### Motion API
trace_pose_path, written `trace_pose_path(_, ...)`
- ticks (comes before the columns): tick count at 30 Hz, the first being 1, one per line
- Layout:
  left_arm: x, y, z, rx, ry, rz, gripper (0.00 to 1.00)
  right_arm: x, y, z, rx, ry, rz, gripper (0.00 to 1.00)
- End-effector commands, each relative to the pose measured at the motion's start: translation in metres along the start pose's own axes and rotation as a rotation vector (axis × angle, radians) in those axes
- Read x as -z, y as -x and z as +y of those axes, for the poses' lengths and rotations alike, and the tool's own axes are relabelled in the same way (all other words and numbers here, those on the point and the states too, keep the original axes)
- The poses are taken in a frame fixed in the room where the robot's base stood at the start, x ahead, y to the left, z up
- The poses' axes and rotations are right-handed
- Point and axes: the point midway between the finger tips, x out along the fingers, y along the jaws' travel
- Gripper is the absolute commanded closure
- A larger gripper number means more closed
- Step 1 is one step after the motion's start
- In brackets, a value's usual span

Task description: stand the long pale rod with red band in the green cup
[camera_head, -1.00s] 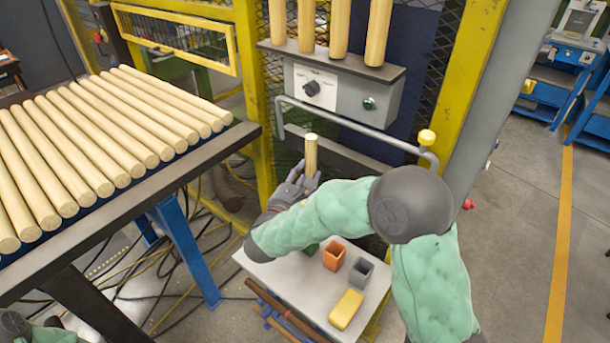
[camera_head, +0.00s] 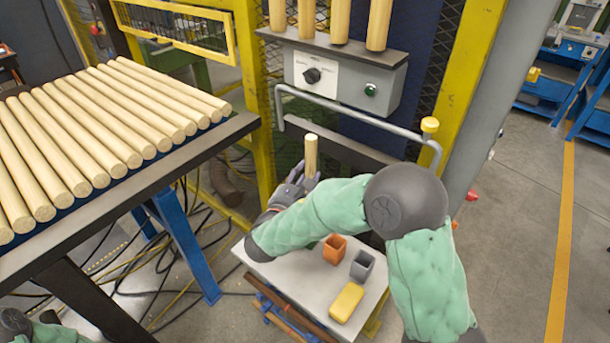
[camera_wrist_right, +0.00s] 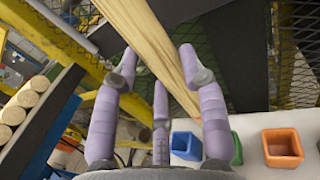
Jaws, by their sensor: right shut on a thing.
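My right gripper (camera_head: 297,186) is shut on a long pale rod (camera_head: 311,155), held roughly upright above the small white table (camera_head: 290,272). In the right wrist view the rod (camera_wrist_right: 152,42) runs down between the fingers (camera_wrist_right: 165,85), with a reddish band (camera_wrist_right: 188,103) near its lower end. The green cup (camera_wrist_right: 237,150) shows in the wrist view, partly behind a finger, beside the orange cup (camera_wrist_right: 282,147). The rod's lower end appears above the cups and outside them. My left gripper is out of view.
On the white table stand the orange cup (camera_head: 335,249), a grey cup (camera_head: 362,265) and a yellow block (camera_head: 346,302). A blue cup (camera_wrist_right: 187,146) shows in the wrist view. A grey rail (camera_head: 350,118) and control box (camera_head: 340,80) stand behind. A rack of rods (camera_head: 100,130) is left.

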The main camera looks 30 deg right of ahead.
Motion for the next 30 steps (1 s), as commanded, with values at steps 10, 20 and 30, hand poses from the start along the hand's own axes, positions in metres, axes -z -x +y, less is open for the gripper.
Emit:
trace_pose_path(10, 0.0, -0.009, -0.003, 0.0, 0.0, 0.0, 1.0, 0.013, 0.0, 0.0, 0.0, -0.001, -0.001, 0.97)
trace_pose_path(20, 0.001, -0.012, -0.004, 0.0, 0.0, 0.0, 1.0, 0.018, 0.0, 0.0, 0.0, -0.001, -0.001, 0.97)
trace_pose_path(30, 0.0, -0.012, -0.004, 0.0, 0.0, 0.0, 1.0, 0.018, 0.0, 0.0, 0.0, -0.001, -0.001, 0.24)
